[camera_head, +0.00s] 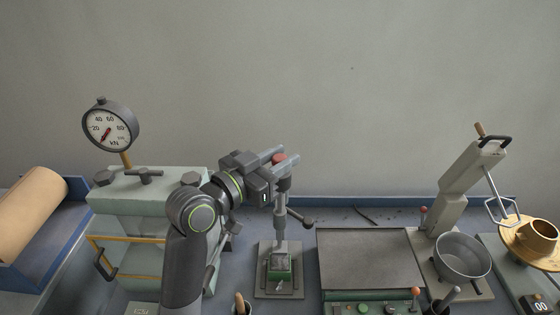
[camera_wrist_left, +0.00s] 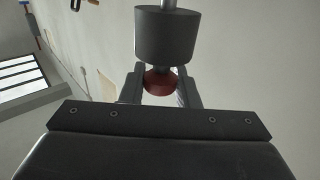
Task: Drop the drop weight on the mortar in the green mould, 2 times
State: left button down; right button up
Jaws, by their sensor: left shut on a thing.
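The drop weight (camera_head: 283,184) is a dark grey cylinder with a red knob (camera_head: 279,159), on an upright rod above the mould. In the left wrist view the drop weight (camera_wrist_left: 166,36) and its red knob (camera_wrist_left: 160,83) show close up. My left gripper (camera_head: 284,157) is shut on the red knob, one finger on each side; it also shows in the wrist view (camera_wrist_left: 160,90). The green mould (camera_head: 280,275) stands on a grey base plate (camera_head: 262,285) under the rod. Grey mortar (camera_head: 280,259) appears at its top, partly hidden by the rod's foot. My right gripper is out of view.
A pale green press with a kN dial (camera_head: 110,124) stands left, behind my left arm. A flat-topped table with controls (camera_head: 370,260) is right of the mould. Further right are a mixer (camera_head: 465,185), a steel bowl (camera_head: 462,258) and a brown cup (camera_head: 541,238). A side handle (camera_head: 300,217) juts from the rod.

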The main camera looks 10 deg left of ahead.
pick_arm(q)
notch_tip(320, 180, up, 2)
jog(key=shift+p, duration=0.3)
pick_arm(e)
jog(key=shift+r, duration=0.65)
pick_arm(q)
jog(key=c, duration=1.1)
grip_release()
jog(key=shift+f, duration=0.15)
